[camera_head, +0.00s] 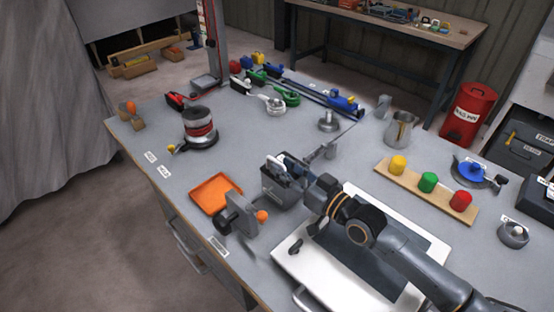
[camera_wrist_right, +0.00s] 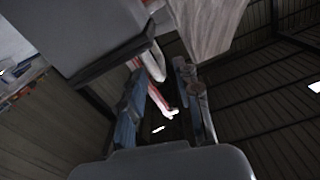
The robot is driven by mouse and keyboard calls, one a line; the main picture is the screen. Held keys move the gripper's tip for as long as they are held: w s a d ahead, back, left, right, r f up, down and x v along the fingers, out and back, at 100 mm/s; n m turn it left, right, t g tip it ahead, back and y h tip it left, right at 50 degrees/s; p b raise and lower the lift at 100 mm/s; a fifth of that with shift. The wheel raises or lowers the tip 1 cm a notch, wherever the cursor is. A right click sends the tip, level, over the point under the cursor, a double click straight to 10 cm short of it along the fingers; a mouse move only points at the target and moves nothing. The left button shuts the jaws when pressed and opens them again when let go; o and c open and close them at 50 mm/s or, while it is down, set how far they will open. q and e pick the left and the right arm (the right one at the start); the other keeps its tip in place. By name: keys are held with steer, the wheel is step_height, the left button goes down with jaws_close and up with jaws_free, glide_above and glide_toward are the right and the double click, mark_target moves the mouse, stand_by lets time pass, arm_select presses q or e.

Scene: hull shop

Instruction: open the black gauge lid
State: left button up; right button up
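My right gripper (camera_head: 287,163) is over the middle of the bench, its arm reaching in from the lower right. In the right wrist view its two fingers (camera_wrist_right: 165,100) stand apart, with no object clearly held between them. A dark grey box-like thing (camera_head: 283,190) is right beside and below the gripper; a large grey surface with a dark edge fills the upper left of the wrist view (camera_wrist_right: 85,35). I cannot tell if this is the black gauge lid, or whether a finger touches it. Dark boxes (camera_head: 528,150) stand at the right edge, their labels too small to read surely. My left gripper is not seen.
An orange tray (camera_head: 215,193) and a grey clamp-like block (camera_head: 240,215) lie left of the gripper. A white board (camera_head: 430,240) lies under my arm. A wooden strip (camera_head: 440,200) holds yellow, green and red knobs. The bench's left front is mostly clear.

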steer(key=shift+x, duration=1.65)
jaws_close()
